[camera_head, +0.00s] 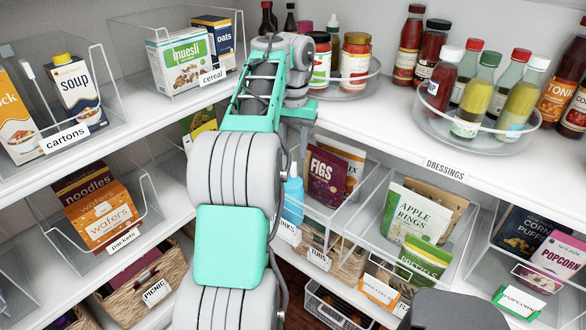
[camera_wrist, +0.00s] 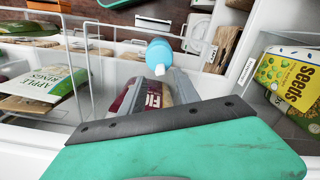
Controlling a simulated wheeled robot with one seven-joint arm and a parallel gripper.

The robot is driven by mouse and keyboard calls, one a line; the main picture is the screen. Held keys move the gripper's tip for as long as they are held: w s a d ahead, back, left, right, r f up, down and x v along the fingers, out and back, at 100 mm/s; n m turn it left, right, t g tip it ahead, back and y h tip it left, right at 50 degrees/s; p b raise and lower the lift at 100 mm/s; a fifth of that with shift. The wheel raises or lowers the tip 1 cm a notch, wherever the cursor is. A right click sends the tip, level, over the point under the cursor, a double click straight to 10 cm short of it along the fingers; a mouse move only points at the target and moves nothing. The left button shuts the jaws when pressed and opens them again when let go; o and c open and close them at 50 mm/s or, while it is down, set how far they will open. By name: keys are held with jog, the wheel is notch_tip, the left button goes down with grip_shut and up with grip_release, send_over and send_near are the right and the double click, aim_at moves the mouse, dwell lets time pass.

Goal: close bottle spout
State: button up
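The bottle (camera_wrist: 160,50) is light blue with a small white spout tip (camera_wrist: 160,70), seen in the wrist view just beyond my fingertips. In the head view the blue bottle (camera_head: 293,202) is partly hidden behind my arm, on the lower shelf beside the figs pouch. My gripper (camera_wrist: 157,77) shows two grey fingers with a gap between them and nothing held. The white tip appears in line with that gap; I cannot tell whether a finger touches it. I cannot tell if the spout is open.
The figs pouch (camera_head: 327,177) stands close to the bottle and shows between my fingers in the wrist view. Clear bins hold apple rings (camera_head: 415,218) and pretzels. A yellow seeds packet (camera_wrist: 288,78) is at the wrist view's right. The upper shelf edge (camera_head: 400,145) lies above.

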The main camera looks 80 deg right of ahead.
aim_at(293, 162)
notch_tip(293, 162, down, 6)
jog(key=b, duration=0.3)
jog(key=shift+r+b, duration=0.2)
jog(key=shift+b, duration=0.1)
grip_shut()
